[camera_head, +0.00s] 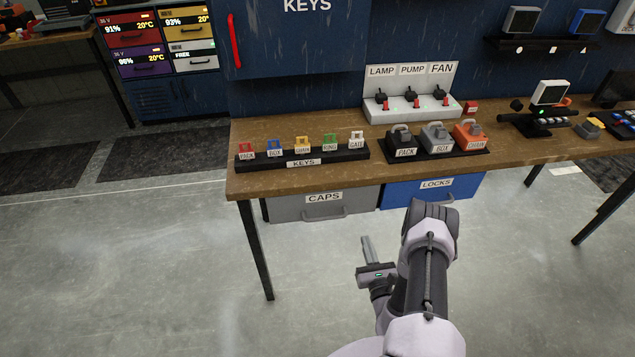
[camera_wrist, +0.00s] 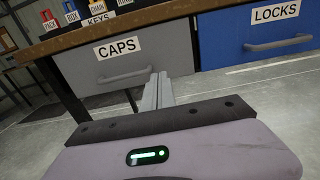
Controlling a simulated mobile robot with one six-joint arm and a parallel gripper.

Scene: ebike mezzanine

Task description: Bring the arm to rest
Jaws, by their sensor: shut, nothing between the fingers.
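My gripper (camera_head: 367,245) is in front of the workbench, below the level of its top, in the head view. Its fingers are together and hold nothing. In the wrist view the shut fingers (camera_wrist: 158,91) point toward the grey CAPS drawer (camera_wrist: 112,65), apart from it as far as I can tell. My arm is bent, rising from the bottom of the head view and folding back down to the gripper.
The wooden workbench (camera_head: 250,181) carries a KEYS rack (camera_head: 340,156), padlocks labelled PACK, BOX and CHAIN (camera_head: 470,138), and a LAMP, PUMP, FAN switch panel (camera_head: 425,84). A blue LOCKS drawer (camera_head: 400,193) hangs beneath. Table legs (camera_head: 255,250) stand left. The floor in front is clear.

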